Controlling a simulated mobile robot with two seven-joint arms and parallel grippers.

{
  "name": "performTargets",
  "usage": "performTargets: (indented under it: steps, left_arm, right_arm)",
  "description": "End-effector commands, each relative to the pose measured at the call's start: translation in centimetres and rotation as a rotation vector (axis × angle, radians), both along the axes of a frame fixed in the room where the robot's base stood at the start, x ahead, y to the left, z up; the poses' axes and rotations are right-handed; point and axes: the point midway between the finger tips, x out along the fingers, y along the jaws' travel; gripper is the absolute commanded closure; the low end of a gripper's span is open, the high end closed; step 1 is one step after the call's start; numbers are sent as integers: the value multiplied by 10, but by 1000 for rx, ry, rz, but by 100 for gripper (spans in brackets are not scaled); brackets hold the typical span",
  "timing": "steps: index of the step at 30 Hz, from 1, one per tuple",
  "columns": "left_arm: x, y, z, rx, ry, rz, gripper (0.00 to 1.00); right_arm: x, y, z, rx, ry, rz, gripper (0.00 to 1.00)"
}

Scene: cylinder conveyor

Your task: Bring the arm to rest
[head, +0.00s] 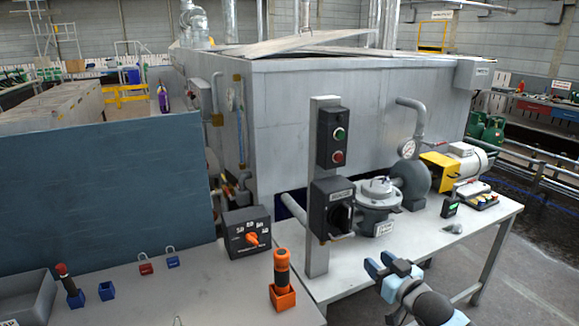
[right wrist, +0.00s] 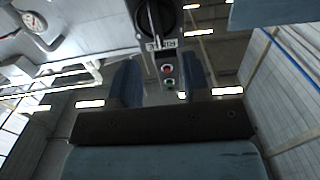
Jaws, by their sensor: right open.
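My right arm comes in at the lower right of the head view. Its blue-grey gripper (head: 384,266) is open and empty, in front of the table with the pump. In the right wrist view the two fingers of the right gripper (right wrist: 163,78) stand apart with nothing held between them. Beyond them, upside down, are a black rotary switch (right wrist: 155,18) and a box with a red and a green button (right wrist: 168,75). In the head view this switch (head: 333,208) sits on a grey post, left of the gripper and apart from it. My left gripper is not in view.
The front table (head: 190,290) carries a selector box (head: 248,232), an orange-handled tool in an orange holder (head: 282,280), and two padlocks. Open floor lies at lower right.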

Motion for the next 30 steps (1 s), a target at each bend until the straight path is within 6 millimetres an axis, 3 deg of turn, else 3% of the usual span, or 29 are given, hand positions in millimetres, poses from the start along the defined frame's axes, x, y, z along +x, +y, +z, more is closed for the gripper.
performTargets:
  steps: [5, 9, 15, 18, 21, 24, 30]
  left_arm:
    - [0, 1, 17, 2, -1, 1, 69]
    - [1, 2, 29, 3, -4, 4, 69]
    - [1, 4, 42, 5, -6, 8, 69]
    - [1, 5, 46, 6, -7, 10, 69]
    - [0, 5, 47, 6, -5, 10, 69]
    - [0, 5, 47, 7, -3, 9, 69]
    - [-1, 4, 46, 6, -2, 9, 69]
  right_arm:
    - [-70, 28, -73, -16, 135, -8, 56]
    - [-143, 48, -125, -45, 255, -25, 56]
    - [-247, 65, -175, -94, 416, -53, 56]
    - [-286, 70, -187, -117, 475, -63, 56]
    - [-310, 72, -195, -133, 513, -70, 56]
    - [-321, 72, -198, -141, 529, -73, 56]
    - [-323, 72, -199, -143, 531, -73, 56]
